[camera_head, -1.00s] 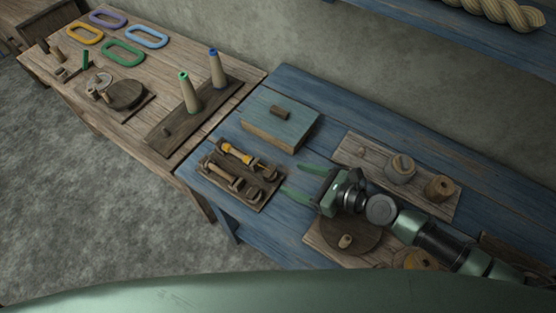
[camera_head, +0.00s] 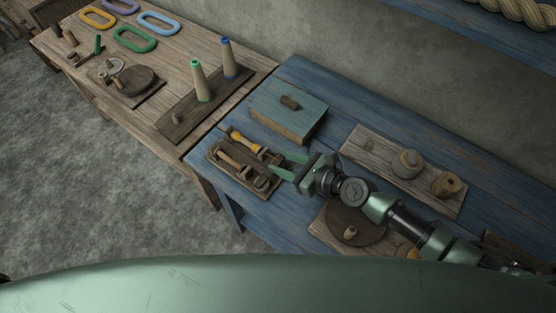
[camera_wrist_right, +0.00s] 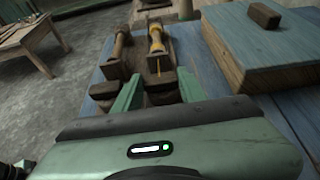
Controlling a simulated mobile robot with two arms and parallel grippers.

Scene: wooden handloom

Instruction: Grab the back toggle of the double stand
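The double stand (camera_head: 213,157) is a dark wooden tray at the left front of the blue table. It bears a plain wooden spool (camera_head: 232,157) and a yellow-wound spool (camera_head: 243,143); both spools also show in the right wrist view. The back toggle (camera_wrist_right: 163,97) is a brown block at the near end of the yellow spool's row. The front toggle (camera_wrist_right: 103,91) is left of my fingers. My right gripper (camera_head: 277,162) is open, with its green fingers either side of the back toggle; contact cannot be told. My left gripper is not in view.
A teal-topped box (camera_head: 290,112) with a small wooden handle stands right behind the stand. A board (camera_head: 363,153) with round wooden pieces and a round dark disc (camera_head: 350,219) lie to the right. A brown table (camera_head: 160,62) with cones and coloured rings adjoins at left.

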